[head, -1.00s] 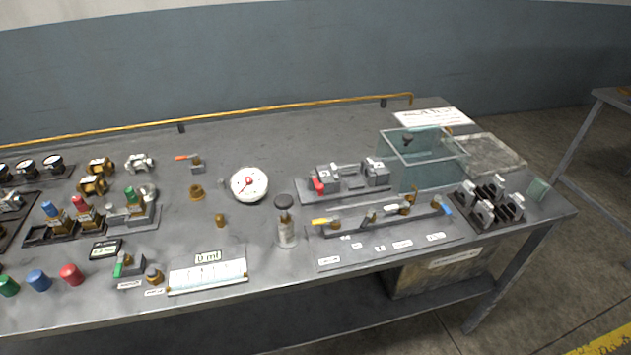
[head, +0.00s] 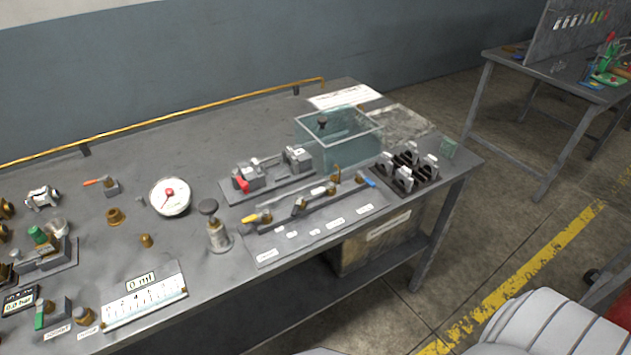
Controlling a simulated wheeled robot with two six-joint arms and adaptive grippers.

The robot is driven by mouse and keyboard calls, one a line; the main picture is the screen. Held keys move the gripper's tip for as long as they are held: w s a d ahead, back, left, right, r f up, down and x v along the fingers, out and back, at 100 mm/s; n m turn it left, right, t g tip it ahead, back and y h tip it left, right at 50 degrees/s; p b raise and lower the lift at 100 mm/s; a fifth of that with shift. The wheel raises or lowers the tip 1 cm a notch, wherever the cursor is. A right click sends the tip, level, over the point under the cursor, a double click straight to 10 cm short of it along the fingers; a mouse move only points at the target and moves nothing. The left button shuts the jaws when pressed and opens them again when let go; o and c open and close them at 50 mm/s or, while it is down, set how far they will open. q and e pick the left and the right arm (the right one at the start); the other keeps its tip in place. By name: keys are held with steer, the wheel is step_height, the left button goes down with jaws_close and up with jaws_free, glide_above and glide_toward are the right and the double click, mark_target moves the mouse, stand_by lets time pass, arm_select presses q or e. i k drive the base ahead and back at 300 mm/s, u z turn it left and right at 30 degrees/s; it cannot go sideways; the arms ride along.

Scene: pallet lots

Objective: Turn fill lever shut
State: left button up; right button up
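A valve strip (head: 300,233) lies near the front edge of the workbench. It carries a lever with a yellow handle (head: 250,218) at its left end, a lever with a white handle (head: 319,190) in the middle and a blue-handled lever (head: 366,182) at its right end. The small labels along its front are too small to read, so I cannot tell which is the fill lever or whether it is shut. Neither of my grippers is in view.
A clear tank (head: 340,139) stands behind the strip, and black-and-grey clamps (head: 405,170) stand to its right. A capped cylinder (head: 216,232) and a round gauge (head: 170,197) stand to its left. A second table (head: 560,90) is at the far right, past open floor.

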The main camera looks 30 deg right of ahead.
mark_target(360, 172)
steer(key=z, duration=1.4)
